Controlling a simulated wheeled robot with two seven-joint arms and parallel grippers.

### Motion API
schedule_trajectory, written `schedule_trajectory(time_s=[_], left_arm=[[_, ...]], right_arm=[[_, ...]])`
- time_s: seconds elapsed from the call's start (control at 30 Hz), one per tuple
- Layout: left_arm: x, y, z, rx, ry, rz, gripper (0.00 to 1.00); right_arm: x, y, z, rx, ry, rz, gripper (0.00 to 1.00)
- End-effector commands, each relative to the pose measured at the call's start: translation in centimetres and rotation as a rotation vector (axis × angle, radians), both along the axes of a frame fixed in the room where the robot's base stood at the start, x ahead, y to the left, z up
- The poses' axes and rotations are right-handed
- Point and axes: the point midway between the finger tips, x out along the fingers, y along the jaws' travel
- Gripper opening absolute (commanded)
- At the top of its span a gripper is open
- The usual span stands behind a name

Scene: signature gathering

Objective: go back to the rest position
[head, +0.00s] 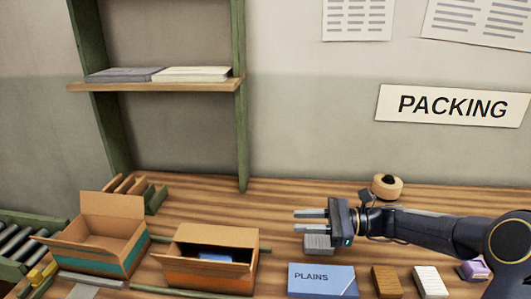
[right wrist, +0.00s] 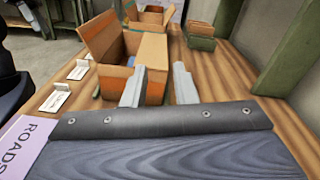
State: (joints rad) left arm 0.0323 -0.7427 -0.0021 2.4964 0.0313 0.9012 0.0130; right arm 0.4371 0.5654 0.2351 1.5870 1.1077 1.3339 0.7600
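My right gripper (head: 311,220) reaches in from the right in the head view. Its two fingers point left, stand apart and hold nothing. It is above the table, over a small grey block (head: 318,244). In the right wrist view the open fingers (right wrist: 159,87) show in front of the orange-banded box (right wrist: 153,63). That box (head: 208,274) also stands lower left in the head view, flaps open, with a blue thing (head: 215,257) inside. My left gripper is out of view.
A teal-banded open box (head: 104,243) stands at the left. A blue "PLAINS" book (head: 321,281) lies at the front, beside brown (head: 386,281) and white (head: 430,281) blocks. A tape roll (head: 387,187) is at the back. A lilac "ROADS" item (right wrist: 27,147) shows in the wrist view.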

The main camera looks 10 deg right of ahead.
Motion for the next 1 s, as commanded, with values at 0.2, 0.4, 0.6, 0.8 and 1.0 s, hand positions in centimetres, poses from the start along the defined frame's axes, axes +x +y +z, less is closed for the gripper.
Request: schedule_trajectory(time_s=[0.2, 0.4, 0.6, 0.8, 1.0], left_arm=[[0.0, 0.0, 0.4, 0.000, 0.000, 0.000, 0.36], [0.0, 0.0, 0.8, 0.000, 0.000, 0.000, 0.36], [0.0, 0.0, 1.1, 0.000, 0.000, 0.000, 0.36], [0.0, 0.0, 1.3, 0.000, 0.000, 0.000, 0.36], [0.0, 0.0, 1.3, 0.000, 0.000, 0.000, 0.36]], right_arm=[[-8.3, 1.3, 1.8, -0.387, -0.281, 0.113, 0.25], [-17.5, -0.2, 1.0, -0.805, -0.639, 0.262, 0.25], [-24.7, -3.1, -1.1, -1.158, -0.983, 0.415, 0.25], [-28.1, -5.0, -3.2, -1.364, -1.205, 0.530, 0.25], [-28.8, -5.5, -3.8, -1.420, -1.265, 0.565, 0.25]])
